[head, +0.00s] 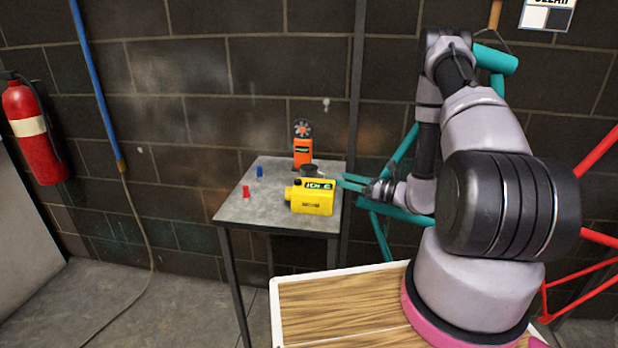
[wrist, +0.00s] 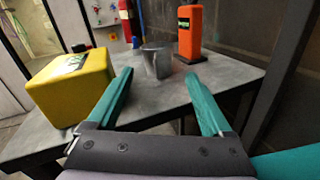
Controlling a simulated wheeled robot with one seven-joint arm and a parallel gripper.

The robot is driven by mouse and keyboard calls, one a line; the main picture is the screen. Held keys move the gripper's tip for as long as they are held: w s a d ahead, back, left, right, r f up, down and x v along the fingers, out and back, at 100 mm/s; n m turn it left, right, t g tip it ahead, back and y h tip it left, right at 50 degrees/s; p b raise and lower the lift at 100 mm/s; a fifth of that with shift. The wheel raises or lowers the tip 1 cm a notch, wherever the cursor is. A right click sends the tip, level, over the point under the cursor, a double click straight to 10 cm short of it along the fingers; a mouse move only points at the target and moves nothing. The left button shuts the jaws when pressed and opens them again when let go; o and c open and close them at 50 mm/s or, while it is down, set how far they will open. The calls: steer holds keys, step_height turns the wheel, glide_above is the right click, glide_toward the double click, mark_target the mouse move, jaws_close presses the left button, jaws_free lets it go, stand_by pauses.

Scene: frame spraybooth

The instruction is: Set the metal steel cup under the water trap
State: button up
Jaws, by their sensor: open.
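The metal steel cup (wrist: 157,62) stands upright on the grey table in the wrist view, ahead of and between my finger lines. In the head view the cup (head: 309,170) is partly hidden behind the yellow box-shaped device. My gripper (head: 352,182) is at the table's right edge, beside the yellow device. In the wrist view my gripper (wrist: 160,82) has its two teal fingers spread apart with nothing between them; the cup is just beyond the fingertips. I cannot pick out the water trap with certainty in either view.
The yellow device (head: 312,198) sits close to the cup, left of my fingers in the wrist view. An orange meter (head: 302,146) stands behind the cup. Small red (head: 246,191) and blue (head: 260,172) pieces lie on the table's left. A blue wall pipe (head: 97,80) and fire extinguisher (head: 35,135) are farther left.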

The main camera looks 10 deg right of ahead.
mark_target(313, 176)
steer(key=x, duration=0.3)
steer(key=shift+w+a, duration=0.15)
steer(key=shift+r+x, duration=0.2)
steer(key=shift+x, duration=2.5)
steer(key=shift+a, duration=0.15)
jaws_close()
steer(key=shift+r, duration=0.15)
